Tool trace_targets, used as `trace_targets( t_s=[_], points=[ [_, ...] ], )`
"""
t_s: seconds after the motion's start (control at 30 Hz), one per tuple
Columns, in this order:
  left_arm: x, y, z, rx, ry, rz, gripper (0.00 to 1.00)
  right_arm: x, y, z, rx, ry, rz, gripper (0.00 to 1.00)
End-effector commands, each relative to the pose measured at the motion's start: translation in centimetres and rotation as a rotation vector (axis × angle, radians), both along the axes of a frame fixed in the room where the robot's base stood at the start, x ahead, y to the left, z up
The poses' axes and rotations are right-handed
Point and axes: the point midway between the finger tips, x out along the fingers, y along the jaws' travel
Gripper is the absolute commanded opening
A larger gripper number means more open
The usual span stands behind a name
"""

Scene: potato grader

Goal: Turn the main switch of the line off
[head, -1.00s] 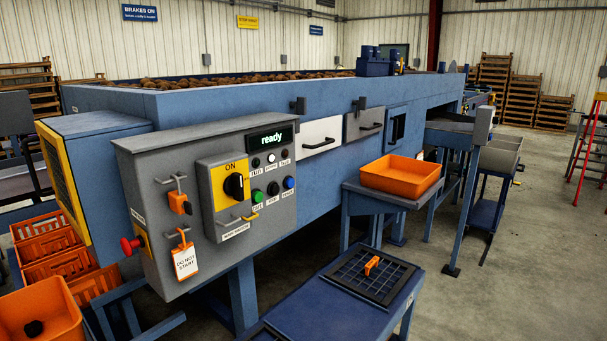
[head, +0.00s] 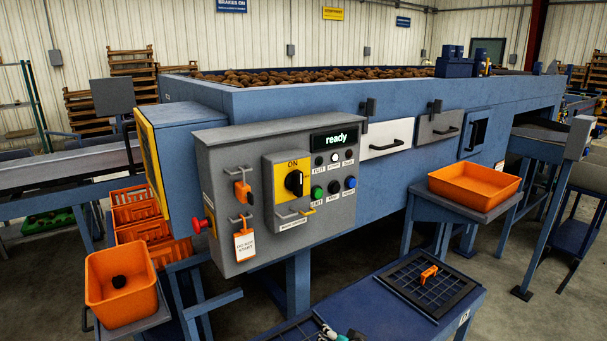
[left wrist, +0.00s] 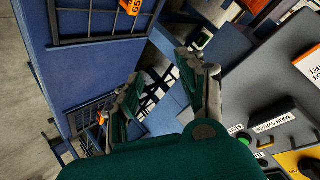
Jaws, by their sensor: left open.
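The main switch (head: 294,183) is a black rotary knob on a yellow plate, under the word ON, on the front of a grey control box (head: 225,160). A bar with a yellow end shows below it, near the MAIN SWITCH label (left wrist: 272,121). The green tip of my left gripper (head: 342,336) just shows at the bottom edge of the head view, below the box. In the left wrist view my left gripper (left wrist: 158,88) is open and empty, its fingers apart, clear of the switch. The knob is not clearly seen there. My right gripper is not in view.
An orange padlock (head: 242,190) and a white tag (head: 244,245) hang left of the switch. A red knob (head: 198,225) is on the box's side. Coloured buttons (head: 334,187) sit right of the switch. A blue table (head: 380,320) with grids stands in front.

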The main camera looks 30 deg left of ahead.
Motion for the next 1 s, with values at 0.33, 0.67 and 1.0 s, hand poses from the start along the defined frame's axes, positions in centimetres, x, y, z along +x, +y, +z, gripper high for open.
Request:
trace_targets(
  t_s=[0.33, 0.67, 1.0],
  points=[
    [5.1, 1.1, 31.2, 0.176, -0.703, 0.419, 0.4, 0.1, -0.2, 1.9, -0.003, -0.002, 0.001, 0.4],
    [4.8, 2.6, 36.0, 0.195, -0.834, 0.496, 0.4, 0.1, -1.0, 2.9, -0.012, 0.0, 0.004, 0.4],
    [7.5, 9.3, 36.2, 0.196, -0.83, 0.494, 0.4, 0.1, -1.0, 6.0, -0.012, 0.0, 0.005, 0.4]
  ],
)
